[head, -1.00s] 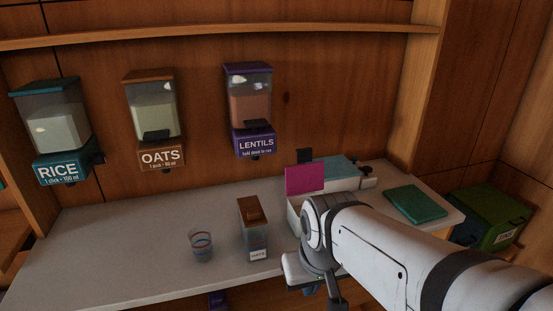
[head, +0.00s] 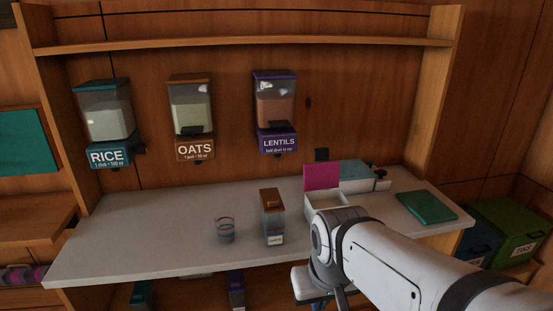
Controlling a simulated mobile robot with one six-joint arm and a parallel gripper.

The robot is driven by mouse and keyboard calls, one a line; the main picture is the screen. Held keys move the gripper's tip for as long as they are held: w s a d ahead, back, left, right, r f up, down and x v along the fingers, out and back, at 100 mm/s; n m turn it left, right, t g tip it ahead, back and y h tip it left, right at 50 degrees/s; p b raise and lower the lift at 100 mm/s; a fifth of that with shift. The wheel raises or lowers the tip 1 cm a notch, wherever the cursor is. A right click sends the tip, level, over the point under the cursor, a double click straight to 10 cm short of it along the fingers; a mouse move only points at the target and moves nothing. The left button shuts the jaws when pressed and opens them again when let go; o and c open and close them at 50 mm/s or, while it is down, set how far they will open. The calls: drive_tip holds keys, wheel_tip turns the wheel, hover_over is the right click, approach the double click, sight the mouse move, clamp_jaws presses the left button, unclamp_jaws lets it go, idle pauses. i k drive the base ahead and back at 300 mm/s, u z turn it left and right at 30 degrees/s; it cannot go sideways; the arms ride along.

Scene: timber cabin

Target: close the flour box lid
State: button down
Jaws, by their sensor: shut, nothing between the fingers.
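A white box (head: 325,204) stands on the right part of the counter. I see no label on it. A magenta panel (head: 321,177) stands upright at its back left, like a raised lid, and the front of the box looks open. A teal-topped part (head: 361,171) adjoins it behind and to the right. My arm covers the box's lower front. My gripper (head: 306,287) is low in front of the counter edge, apart from the panel. It is shut and empty; its fingertips are mostly hidden.
Rice (head: 108,122), oats (head: 192,117) and lentils (head: 276,111) dispensers hang on the wall. The counter's left (head: 130,235) is clear.

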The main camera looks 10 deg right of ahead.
sight(324, 175)
drive_tip(key=i, duration=0.85)
drive_tip(key=z, duration=0.05)
